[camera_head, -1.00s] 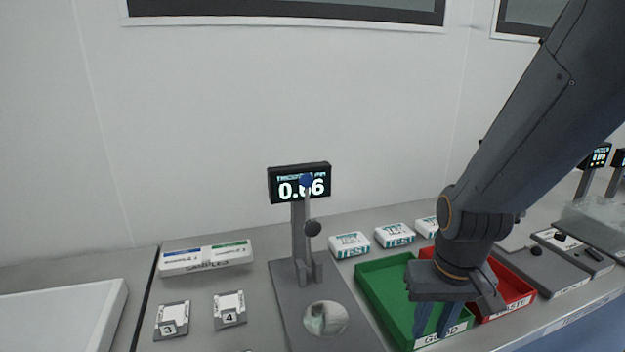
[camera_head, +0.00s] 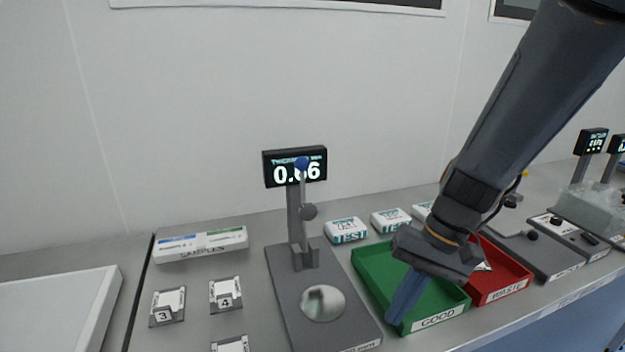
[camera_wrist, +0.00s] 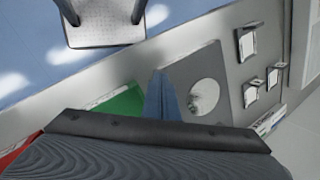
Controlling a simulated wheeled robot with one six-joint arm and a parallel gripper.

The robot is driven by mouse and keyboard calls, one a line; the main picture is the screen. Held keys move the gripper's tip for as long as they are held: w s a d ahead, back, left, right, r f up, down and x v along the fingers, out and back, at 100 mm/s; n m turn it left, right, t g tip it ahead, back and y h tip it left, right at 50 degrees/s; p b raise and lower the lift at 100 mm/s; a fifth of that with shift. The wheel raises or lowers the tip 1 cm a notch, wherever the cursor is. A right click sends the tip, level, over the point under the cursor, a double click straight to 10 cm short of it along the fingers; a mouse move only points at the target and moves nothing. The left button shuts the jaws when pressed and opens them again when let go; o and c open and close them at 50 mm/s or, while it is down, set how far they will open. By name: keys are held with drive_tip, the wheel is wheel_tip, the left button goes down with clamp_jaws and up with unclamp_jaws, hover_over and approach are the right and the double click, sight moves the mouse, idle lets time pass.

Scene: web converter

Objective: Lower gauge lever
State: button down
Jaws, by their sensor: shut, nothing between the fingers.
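The thickness gauge (camera_head: 305,290) stands on the bench with a grey base, a post and a display (camera_head: 295,167) reading 0.66. Its lever (camera_head: 303,183) points upright, its blue knob in front of the display, and a dark round pivot sits lower on the post. A round pale disc (camera_head: 323,303) lies on the base, which also shows in the wrist view (camera_wrist: 192,72). My gripper (camera_head: 396,318) is shut and empty, pointing down over the front left of the green GOOD tray (camera_head: 362,262), to the right of the gauge base. It is well apart from the lever.
The red WASTE tray (camera_head: 510,288) stands right of the green one. Several white TEST packs (camera_head: 346,230) line the back. A SAMPLES box (camera_head: 200,243) and numbered holders (camera_head: 226,294) stand left of the gauge. Space above the gauge is clear.

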drive_tip(key=w+a+r+y, duration=0.2)
drive_tip(key=w+a+y, duration=0.1)
drive_tip(key=w+a+r+y+b, duration=0.1)
drive_tip(key=a, duration=0.1)
drive_tip(key=shift+w+m, duration=0.3)
drive_tip(key=shift+m, duration=0.1)
drive_tip(key=w+a+r+y, duration=0.2)
drive_tip(key=w+r+y, duration=0.1)
drive_tip(key=w, duration=0.1)
drive_tip(key=t+y+b, duration=0.2)
drive_tip(key=t+y, duration=0.3)
drive_tip(key=y, duration=0.1)
approach(305, 209)
drive_tip(key=w+d+r, duration=0.2)
drive_tip(key=w+r, duration=0.2)
drive_tip(key=w, duration=0.2)
drive_tip(key=w+a+p, duration=0.1)
drive_tip(key=a+p, duration=0.3)
drive_tip(key=a, duration=0.6)
drive_tip(key=shift+w, duration=0.3)
drive_tip(key=shift+s, duration=0.1)
